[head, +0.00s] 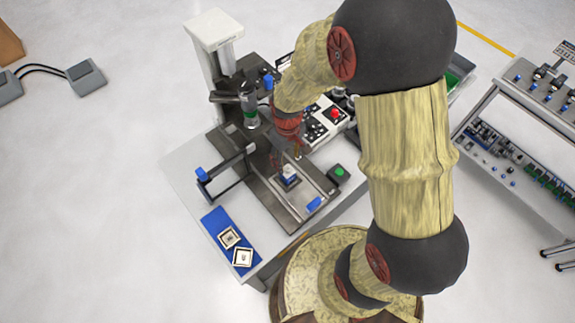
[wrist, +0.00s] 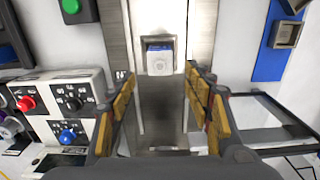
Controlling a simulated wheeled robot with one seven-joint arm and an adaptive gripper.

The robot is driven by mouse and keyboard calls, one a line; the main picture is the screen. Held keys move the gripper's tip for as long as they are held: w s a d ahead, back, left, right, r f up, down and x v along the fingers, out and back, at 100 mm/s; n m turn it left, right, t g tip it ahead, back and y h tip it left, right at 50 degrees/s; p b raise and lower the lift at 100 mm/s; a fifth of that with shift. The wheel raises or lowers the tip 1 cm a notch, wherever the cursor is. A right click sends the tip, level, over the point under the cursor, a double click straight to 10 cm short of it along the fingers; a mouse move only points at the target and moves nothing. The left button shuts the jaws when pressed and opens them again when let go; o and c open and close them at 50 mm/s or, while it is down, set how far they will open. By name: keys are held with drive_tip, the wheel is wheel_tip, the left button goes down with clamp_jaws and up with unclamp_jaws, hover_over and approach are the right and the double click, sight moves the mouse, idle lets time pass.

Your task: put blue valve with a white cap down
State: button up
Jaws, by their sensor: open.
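The blue valve with a white cap (wrist: 160,59) sits in a small square metal holder on the grey machine bed, white cap facing the wrist camera. In the head view the valve (head: 289,176) is small, with blue and white visible on the bed's rail. My gripper (wrist: 162,76) is open, its yellow-padded fingers apart with nothing between them. The valve lies just beyond the fingertips, roughly centred between them. In the head view my gripper (head: 287,156) hangs close by the valve; whether it touches cannot be told there.
A press column (head: 222,60) stands behind the bed. A control box (wrist: 62,105) with red and blue knobs is at the left in the wrist view. A green button (head: 338,171) sits beside the bed. A blue mat (head: 217,219) holds two square pieces.

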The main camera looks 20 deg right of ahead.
drive_tip(key=s+r+m+t, duration=0.1)
drive_tip(key=s+r+t, duration=0.15)
drive_tip(key=r, duration=0.95)
drive_tip(key=s+r+m+t, duration=0.1)
drive_tip(key=s+r, duration=0.3)
drive_tip(key=r, duration=0.8)
drive_tip(key=s+r+m+t, duration=0.1)
drive_tip(key=s+r+t, duration=0.1)
drive_tip(key=s+r, duration=0.4)
drive_tip(key=shift+s+m, duration=0.3)
drive_tip(key=shift+s, duration=0.5)
wheel_tip(320, 180, down, 13)
drive_tip(key=b, duration=1.3)
drive_tip(key=shift+f, duration=0.2)
